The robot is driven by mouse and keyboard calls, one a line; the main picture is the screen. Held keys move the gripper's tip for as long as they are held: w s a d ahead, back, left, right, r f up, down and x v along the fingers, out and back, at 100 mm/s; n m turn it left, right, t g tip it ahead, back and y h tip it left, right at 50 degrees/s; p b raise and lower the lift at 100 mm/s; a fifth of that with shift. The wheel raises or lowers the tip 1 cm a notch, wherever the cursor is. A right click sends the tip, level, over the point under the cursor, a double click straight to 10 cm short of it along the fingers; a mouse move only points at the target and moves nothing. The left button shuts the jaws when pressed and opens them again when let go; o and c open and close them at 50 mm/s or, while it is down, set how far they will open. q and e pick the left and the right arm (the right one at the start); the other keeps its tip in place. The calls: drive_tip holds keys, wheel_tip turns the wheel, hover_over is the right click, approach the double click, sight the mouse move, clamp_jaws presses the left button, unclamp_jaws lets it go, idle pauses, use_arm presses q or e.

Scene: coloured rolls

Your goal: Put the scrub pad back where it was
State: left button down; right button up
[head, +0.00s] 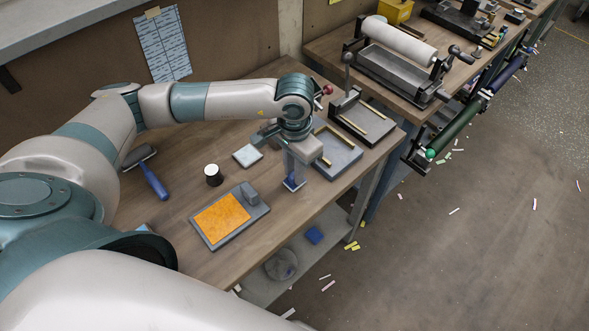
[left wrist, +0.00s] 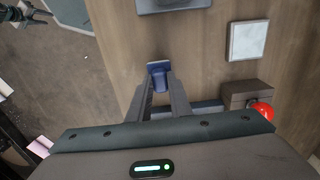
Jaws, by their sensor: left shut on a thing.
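A small dark-blue pad (left wrist: 158,72), which looks like the scrub pad, is between the fingertips of my left gripper (left wrist: 159,84). In the head view my left gripper (head: 293,178) points down near the front edge of the wooden table (head: 190,240), shut on the blue pad (head: 292,184). The pad is partly hidden by the fingers, and I cannot tell whether it touches the table.
Left of the gripper are a grey board with an orange sheet (head: 220,218), a white square tile (head: 248,155), a dark white-topped jar (head: 213,181) and a blue-handled roller (head: 154,182). A grey tray (head: 342,163) stands close on the right.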

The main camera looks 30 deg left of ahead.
use_arm(q)
drive_tip(key=c, duration=1.5)
unclamp_jaws()
drive_tip(key=shift+c, duration=0.2)
use_arm(e)
drive_tip(key=shift+a, duration=0.2)
use_arm(q)
drive_tip(key=shift+r, duration=0.1)
use_arm(e)
drive_tip(key=shift+f, duration=0.1)
use_arm(q)
drive_tip(key=shift+r+b, duration=0.35)
drive_tip(key=shift+r, duration=0.25)
wheel_tip(320, 180, up, 16)
drive_tip(key=b, duration=0.4)
use_arm(e)
drive_tip(key=w+a+f+t, duration=0.1)
drive_tip(key=w+a+f, duration=0.1)
drive_tip(key=w, duration=0.4)
drive_tip(key=shift+w+a+f+t+y, duration=0.15)
drive_tip(key=shift+f+t+y, duration=0.2)
drive_tip(key=shift+f, duration=0.25)
